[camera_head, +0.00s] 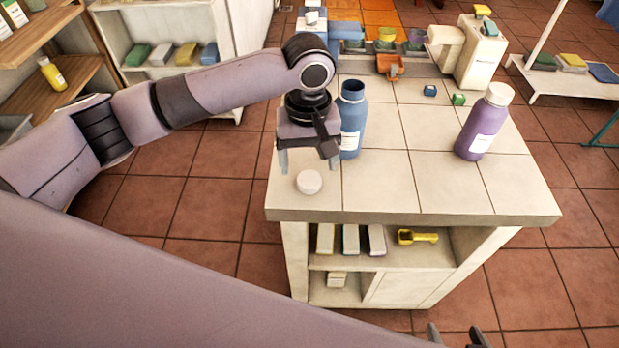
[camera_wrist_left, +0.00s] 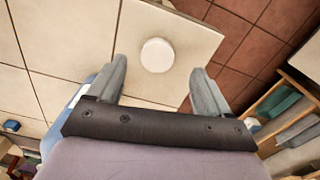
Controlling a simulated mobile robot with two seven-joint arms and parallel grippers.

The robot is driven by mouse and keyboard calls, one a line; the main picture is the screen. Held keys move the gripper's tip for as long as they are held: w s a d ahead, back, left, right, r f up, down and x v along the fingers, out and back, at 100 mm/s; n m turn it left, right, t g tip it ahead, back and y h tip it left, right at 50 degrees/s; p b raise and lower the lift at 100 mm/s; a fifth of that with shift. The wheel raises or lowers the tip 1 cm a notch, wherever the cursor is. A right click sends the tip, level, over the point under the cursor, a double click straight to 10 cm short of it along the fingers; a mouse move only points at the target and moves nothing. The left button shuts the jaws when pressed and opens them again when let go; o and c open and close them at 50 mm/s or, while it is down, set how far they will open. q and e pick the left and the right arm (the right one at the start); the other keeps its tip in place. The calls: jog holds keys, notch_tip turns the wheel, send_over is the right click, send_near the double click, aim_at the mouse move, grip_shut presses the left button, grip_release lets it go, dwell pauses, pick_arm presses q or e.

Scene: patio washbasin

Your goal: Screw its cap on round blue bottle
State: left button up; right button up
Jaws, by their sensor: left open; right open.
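The round blue bottle (camera_head: 352,112) stands upright and uncapped on the tiled counter (camera_head: 385,185). A white round cap (camera_head: 309,182) lies on the counter near its front left corner. My left gripper (camera_head: 309,164) is open and empty, pointing down just behind and above the cap, left of the bottle. In the left wrist view the cap (camera_wrist_left: 157,55) shows just beyond the open fingertips (camera_wrist_left: 158,74), between their lines. A blue part of the bottle (camera_wrist_left: 74,100) shows behind one finger there. My right gripper (camera_head: 455,338) is open at the bottom edge, low and away from the counter.
A purple bottle (camera_head: 482,125) with a white cap stands at the counter's right. A cream dispenser (camera_head: 478,55) stands at the back. The counter's front middle is clear.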

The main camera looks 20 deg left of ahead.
aim_at(309, 180)
pick_arm(q)
jog(key=f, duration=0.5)
jog(key=shift+w+f, duration=0.15)
jog(key=shift+w, duration=0.1)
jog(key=c, duration=1.1)
